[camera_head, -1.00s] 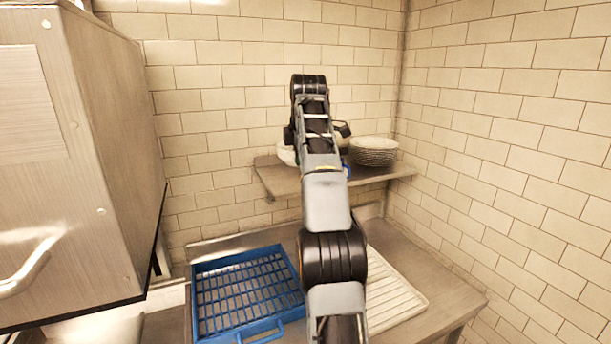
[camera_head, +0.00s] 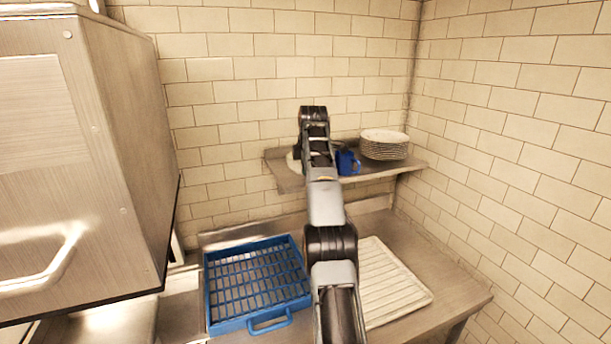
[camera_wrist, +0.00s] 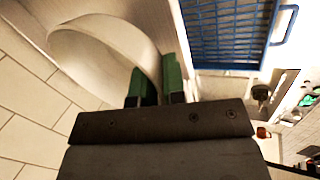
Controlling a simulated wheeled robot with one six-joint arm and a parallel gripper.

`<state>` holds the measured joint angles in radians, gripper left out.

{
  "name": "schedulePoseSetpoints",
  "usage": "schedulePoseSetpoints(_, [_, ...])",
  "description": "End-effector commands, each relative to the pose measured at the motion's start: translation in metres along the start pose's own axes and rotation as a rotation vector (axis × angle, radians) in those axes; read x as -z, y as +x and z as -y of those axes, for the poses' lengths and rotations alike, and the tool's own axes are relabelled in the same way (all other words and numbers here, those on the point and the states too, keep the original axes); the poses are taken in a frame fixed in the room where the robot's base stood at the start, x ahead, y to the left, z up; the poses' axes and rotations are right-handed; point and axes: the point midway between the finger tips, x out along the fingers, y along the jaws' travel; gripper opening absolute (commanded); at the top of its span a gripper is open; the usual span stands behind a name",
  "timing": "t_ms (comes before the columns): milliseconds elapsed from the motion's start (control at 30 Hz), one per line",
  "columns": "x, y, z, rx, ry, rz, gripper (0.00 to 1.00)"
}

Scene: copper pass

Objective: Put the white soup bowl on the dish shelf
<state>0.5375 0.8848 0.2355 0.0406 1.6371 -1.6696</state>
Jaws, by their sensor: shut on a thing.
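The white soup bowl (camera_head: 292,162) shows as a pale sliver left of my arm, at the left part of the dish shelf (camera_head: 385,171). In the wrist view the bowl (camera_wrist: 84,62) is large and tilted in the picture, with its wall between the green fingertips of my gripper (camera_wrist: 156,84). My gripper is shut on that wall. My arm hides most of the bowl and the gripper in the head view. I cannot tell whether the bowl's base touches the shelf.
A blue mug (camera_head: 347,162) stands on the shelf just right of my arm. A stack of white plates (camera_head: 384,146) stands farther right. Below, a blue dish rack (camera_head: 256,325) and a white ribbed mat (camera_head: 385,280) lie on the counter. A steel machine (camera_head: 100,150) stands at left.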

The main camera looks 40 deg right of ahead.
Motion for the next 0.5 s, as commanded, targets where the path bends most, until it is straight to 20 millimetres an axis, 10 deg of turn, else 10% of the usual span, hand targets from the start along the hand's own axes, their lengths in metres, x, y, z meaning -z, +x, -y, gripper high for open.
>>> schedulePoseSetpoints(500, [0.000,0.022,0.010,0.000,0.000,0.000,0.00])
